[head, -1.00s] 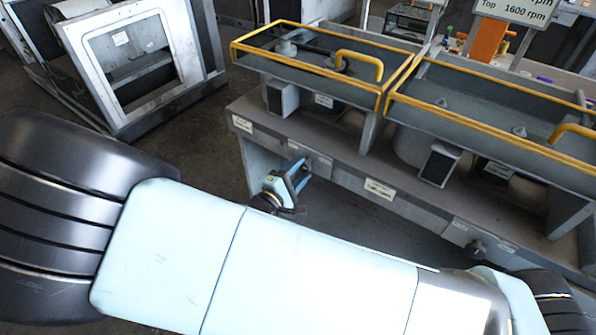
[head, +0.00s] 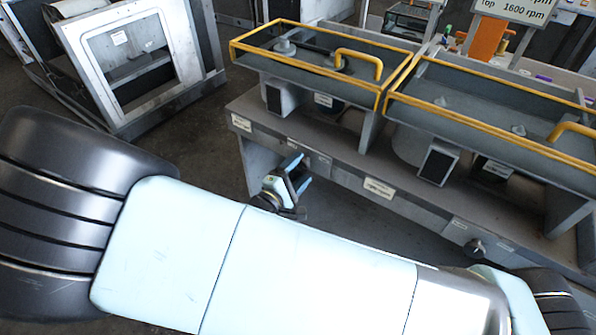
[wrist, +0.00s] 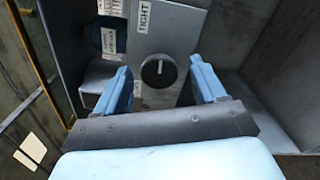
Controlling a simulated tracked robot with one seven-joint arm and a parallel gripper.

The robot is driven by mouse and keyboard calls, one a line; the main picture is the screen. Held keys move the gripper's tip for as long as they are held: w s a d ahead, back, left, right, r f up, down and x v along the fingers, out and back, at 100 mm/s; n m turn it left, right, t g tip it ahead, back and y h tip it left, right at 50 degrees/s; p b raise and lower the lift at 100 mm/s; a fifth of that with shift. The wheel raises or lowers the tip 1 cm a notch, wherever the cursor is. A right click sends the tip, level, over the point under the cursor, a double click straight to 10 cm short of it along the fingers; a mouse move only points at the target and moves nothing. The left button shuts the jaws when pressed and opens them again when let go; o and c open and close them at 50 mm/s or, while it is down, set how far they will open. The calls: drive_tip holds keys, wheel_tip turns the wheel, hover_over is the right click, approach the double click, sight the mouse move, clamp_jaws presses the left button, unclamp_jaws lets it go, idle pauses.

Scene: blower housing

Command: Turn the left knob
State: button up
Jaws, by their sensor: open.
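The left knob (wrist: 158,70) is a round black dial with a pale pointer mark, on a grey panel in the wrist view. My gripper (wrist: 160,66) is open, with one blue finger to each side of the knob in the picture. Gaps show between the fingers and the knob, and nothing is held. In the head view my gripper (head: 300,173) is at the left front of the grey bench (head: 335,185). I cannot make out the left knob there. A second dark knob (head: 475,248) is on the bench front farther right.
A label reading "TIGHT" (wrist: 145,16) is beside the knob. Two yellow-edged trays (head: 300,58) (head: 480,100) stand on the bench, with dark blocks under them. A grey metal frame (head: 140,60) stands at the back left. Dark floor lies between it and the bench.

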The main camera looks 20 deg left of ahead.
drive_tip(key=v, duration=1.3)
drive_tip(key=shift+s, duration=0.35)
drive_tip(key=shift+a, duration=0.1)
